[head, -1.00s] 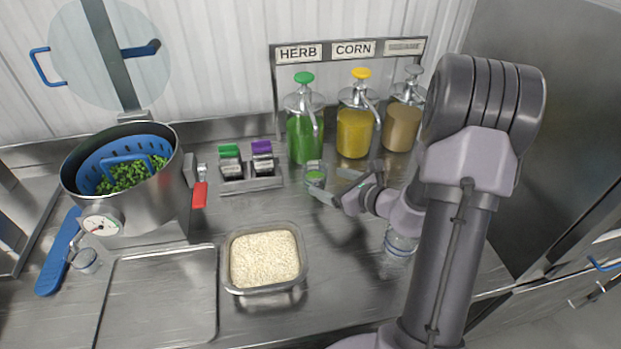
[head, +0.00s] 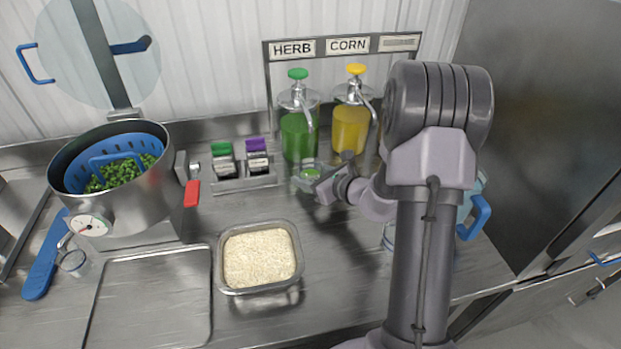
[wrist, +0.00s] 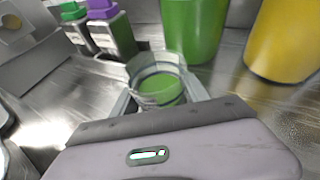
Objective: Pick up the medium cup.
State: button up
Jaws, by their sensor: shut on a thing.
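The medium cup (head: 308,176) is clear with green at its bottom and stands on the steel counter in front of the green dispenser. My gripper (head: 312,182) is shut on it, reaching from the right. In the wrist view the cup (wrist: 160,84) sits upright between my two fingers, its rim and green bottom showing. I cannot tell whether it is clear of the counter. A smaller clear cup (head: 75,263) stands at the left. Another clear vessel (head: 388,238) is mostly hidden behind my arm.
The green herb dispenser (head: 299,138) and yellow corn dispenser (head: 350,131) stand close behind the cup. A rack (head: 245,184) with green- and purple-topped bottles is to its left.

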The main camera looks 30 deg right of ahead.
aim_at(303, 163)
grip_shut()
jog(key=shift+s+r+p, duration=0.1)
jog(key=shift+r+p, duration=1.05)
jog(key=shift+r, duration=0.75)
jog(key=s+a+p, duration=0.1)
jog(key=s, duration=0.3)
jog(key=s+a+r+p, duration=0.1)
jog(key=s, duration=0.3)
jog(key=s+a+p, duration=0.1)
jog(key=s, duration=0.4)
jog(key=shift+r, duration=0.15)
jog(key=p, duration=0.4)
jog(key=shift+s+r, duration=0.2)
jog(key=p, duration=0.2)
jog(key=shift+s+a+p, duration=0.1)
jog(key=shift+s+p, duration=0.2)
jog(key=shift+p, duration=0.1)
jog(key=s+p, duration=0.1)
jog(key=p, duration=0.2)
jog(key=shift+s+a+f, duration=0.1)
jog(key=shift+a+f, duration=0.05)
jog(key=shift+a, duration=0.05)
jog(key=shift+p, duration=0.35)
jog(key=shift+s+f, duration=0.1)
jog(key=shift+s, duration=0.05)
